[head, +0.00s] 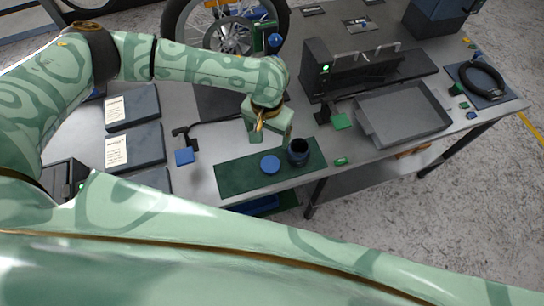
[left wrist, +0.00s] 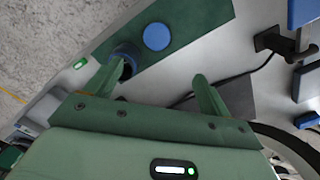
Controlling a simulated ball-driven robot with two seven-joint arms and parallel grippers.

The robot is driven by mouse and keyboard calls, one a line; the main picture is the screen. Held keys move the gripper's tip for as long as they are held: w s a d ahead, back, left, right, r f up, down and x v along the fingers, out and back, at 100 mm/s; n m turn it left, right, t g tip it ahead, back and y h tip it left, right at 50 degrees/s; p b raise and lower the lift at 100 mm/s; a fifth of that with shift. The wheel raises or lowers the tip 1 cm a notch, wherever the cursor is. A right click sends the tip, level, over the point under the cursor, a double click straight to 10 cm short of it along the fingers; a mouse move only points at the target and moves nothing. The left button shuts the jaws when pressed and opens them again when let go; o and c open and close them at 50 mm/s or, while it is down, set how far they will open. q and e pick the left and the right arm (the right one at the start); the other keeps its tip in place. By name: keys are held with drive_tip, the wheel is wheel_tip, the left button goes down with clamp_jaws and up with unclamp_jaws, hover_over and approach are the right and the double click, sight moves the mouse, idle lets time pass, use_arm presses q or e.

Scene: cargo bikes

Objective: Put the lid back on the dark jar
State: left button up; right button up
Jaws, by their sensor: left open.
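The dark jar (head: 298,154) stands upright and open-topped near the right end of a green mat (head: 235,178). A round blue lid (head: 270,164) lies flat on the mat just left of the jar. In the left wrist view the lid (left wrist: 157,36) shows clear of my fingers, and the jar (left wrist: 127,54) is partly hidden behind one finger. My left gripper (head: 270,138) is open and empty, on the far side of the jar and lid in the head view. Its spread fingers also show in the left wrist view (left wrist: 158,72). My right gripper is out of view.
Dark boxes with labels (head: 133,148) and a blue block (head: 184,156) lie left. A small green piece (head: 341,161) lies near the table's front edge.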

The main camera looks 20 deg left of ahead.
use_arm(q)
drive_tip(key=b, duration=0.3)
hover_over(270, 164)
wheel_tip(270, 164, down, 11)
drive_tip(key=shift+a+f, duration=0.1)
drive_tip(key=shift+a, duration=0.05)
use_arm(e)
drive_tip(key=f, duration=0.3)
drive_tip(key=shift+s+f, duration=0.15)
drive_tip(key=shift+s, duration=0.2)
use_arm(q)
drive_tip(key=f+b, duration=0.2)
drive_tip(key=f, duration=0.3)
drive_tip(key=shift+d+f, duration=0.1)
drive_tip(key=shift+d, duration=0.1)
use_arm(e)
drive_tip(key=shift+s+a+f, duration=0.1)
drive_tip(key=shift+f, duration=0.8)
use_arm(q)
drive_tip(key=c, duration=1.1)
